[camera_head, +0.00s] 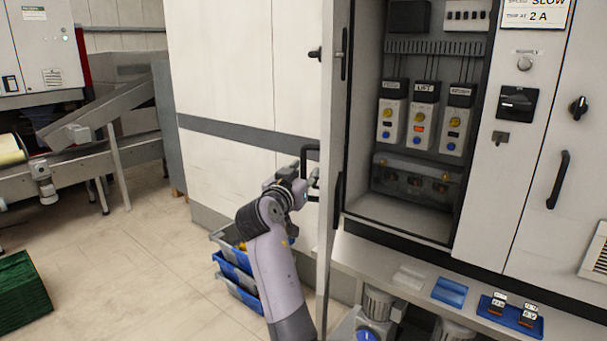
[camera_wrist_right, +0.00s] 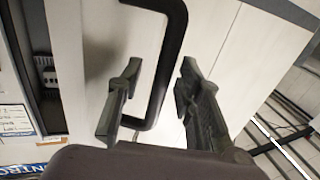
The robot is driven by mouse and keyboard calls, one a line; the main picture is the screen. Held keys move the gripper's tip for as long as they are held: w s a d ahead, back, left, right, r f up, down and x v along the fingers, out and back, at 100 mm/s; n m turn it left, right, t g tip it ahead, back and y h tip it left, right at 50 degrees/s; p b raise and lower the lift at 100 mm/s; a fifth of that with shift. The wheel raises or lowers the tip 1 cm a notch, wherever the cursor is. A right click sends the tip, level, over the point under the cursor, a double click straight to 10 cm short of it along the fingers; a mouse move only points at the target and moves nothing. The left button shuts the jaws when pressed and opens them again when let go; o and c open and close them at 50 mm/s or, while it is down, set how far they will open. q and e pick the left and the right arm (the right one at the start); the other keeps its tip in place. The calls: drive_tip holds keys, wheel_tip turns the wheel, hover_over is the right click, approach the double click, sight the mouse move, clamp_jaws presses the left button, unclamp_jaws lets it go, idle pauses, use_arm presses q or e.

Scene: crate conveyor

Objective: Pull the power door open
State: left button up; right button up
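The power door (camera_head: 330,120) is a tall pale panel, swung out from the cabinet and seen nearly edge-on in the head view. The cabinet interior behind it is exposed. Its black bar handle (camera_head: 308,152) is on the door's left side and shows large in the right wrist view (camera_wrist_right: 172,60). My right gripper (camera_head: 308,184) is at the handle. In the right wrist view its two fingers (camera_wrist_right: 160,85) are apart, on either side of the handle's lower end, with gaps visible. My left gripper is not in view.
The open compartment holds labelled switch units (camera_head: 425,115). A ledge (camera_head: 400,290) below carries blue trays (camera_head: 510,314). Blue crates (camera_head: 238,275) stand on the floor beside my right arm. A conveyor (camera_head: 90,155) is at the left.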

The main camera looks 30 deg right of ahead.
drive_tip(key=v, duration=0.7)
drive_tip(key=shift+a, duration=0.1)
drive_tip(key=shift+c, duration=0.3)
